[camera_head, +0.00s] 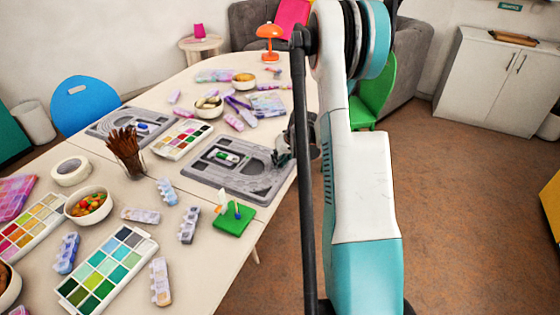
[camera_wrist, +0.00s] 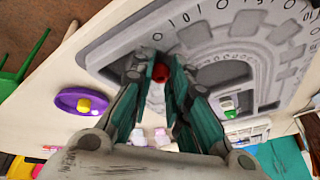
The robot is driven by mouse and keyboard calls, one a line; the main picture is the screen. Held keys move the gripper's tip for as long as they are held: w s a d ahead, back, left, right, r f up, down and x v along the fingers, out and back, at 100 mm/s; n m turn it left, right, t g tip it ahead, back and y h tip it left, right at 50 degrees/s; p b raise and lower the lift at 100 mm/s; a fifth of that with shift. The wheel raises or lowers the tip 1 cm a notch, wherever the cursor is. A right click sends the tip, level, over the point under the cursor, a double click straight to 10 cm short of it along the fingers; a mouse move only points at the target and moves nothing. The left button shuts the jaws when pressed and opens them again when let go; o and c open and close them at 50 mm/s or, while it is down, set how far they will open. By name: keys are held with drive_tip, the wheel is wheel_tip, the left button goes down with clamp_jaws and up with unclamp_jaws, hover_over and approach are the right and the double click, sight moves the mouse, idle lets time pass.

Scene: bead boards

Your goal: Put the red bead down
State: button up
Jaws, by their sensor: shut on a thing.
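A red bead (camera_wrist: 159,73) is between the fingertips of my gripper (camera_wrist: 160,68) in the wrist view. The gripper is shut on it, over the grey bead board (camera_wrist: 118,38) and near its curved grooves and printed numbers. I cannot tell whether the bead touches the board. In the head view the bead is hidden, and my gripper (camera_head: 284,150) shows only partly at the right edge of the near grey board (camera_head: 209,174). A green and a white bead (camera_wrist: 228,106) lie in the board's recess.
A purple dish (camera_wrist: 68,101) with a yellow piece lies beside the board. A green block with pegs (camera_head: 233,222) stands near the table's front edge. A brush cup (camera_head: 125,150), paint palettes and a second grey board (camera_head: 108,128) are to the left.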

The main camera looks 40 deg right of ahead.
drive_tip(key=shift+s+a+f, duration=0.2)
drive_tip(key=shift+s+f, duration=0.1)
drive_tip(key=shift+f, duration=0.3)
drive_tip(key=o, duration=0.7)
drive_tip(key=shift+f, duration=0.1)
drive_tip(key=shift+w+d+f, duration=0.1)
drive_tip(key=shift+w+f, duration=0.1)
drive_tip(key=shift+r, duration=0.2)
drive_tip(key=shift+w+r+p, duration=0.15)
drive_tip(key=shift+r+p, duration=0.45)
drive_tip(key=shift+p, duration=0.15)
drive_tip(key=p+v, duration=0.3)
drive_tip(key=v, duration=0.9)
drive_tip(key=shift+d+p, duration=0.2)
drive_tip(key=shift+p, duration=0.2)
drive_tip(key=shift+w+r, duration=0.1)
drive_tip(key=shift+w, duration=0.05)
